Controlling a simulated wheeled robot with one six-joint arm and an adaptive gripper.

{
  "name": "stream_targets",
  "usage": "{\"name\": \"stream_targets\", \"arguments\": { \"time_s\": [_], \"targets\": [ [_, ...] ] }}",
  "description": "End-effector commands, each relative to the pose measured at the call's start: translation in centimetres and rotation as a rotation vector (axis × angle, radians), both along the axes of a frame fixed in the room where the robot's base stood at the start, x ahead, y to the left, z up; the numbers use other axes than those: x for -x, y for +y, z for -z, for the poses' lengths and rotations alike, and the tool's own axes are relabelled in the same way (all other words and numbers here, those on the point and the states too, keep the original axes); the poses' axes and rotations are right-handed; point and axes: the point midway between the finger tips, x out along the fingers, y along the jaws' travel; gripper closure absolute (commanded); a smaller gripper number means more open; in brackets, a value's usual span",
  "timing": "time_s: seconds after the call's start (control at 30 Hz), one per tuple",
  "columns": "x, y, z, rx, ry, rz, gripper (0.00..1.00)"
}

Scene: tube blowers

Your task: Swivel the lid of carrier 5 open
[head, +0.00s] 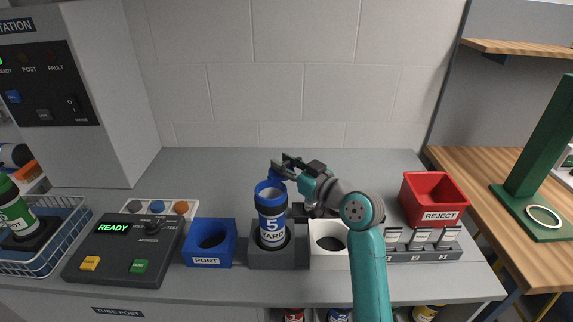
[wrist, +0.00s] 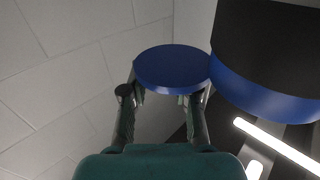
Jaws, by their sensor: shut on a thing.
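Carrier 5 (head: 271,222), a dark tube with a blue top ring, a white number 5 and the word YARD, stands upright in a grey holder (head: 272,259). Its blue lid (head: 279,173) sits off to the side behind the top ring, so the carrier's mouth shows. My gripper (head: 284,166) is shut on the lid. In the wrist view the lid (wrist: 172,68) is a blue disc between my gripper's fingers (wrist: 165,98). The carrier's dark body and blue rim (wrist: 262,92) are right beside it, at the lid's right edge. The hinge is not clearly visible.
A blue PORT block (head: 209,257) stands left of the holder, a white holder (head: 328,259) right of it. A control box (head: 124,250) reads READY. A red REJECT bin (head: 434,199) stands behind grey numbered slots (head: 424,248). A wire basket (head: 45,262) is far left.

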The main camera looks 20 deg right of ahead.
Motion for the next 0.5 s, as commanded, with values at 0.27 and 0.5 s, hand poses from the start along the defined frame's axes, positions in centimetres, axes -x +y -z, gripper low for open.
{"name": "stream_targets", "arguments": {
  "time_s": [0.27, 0.5],
  "targets": [
    [-0.07, 0.09, 0.15, 0.0, 0.002, -0.023, 1.0],
    [-0.07, 0.08, 0.14, 0.0, 0.002, -0.022, 0.46]
  ]
}}
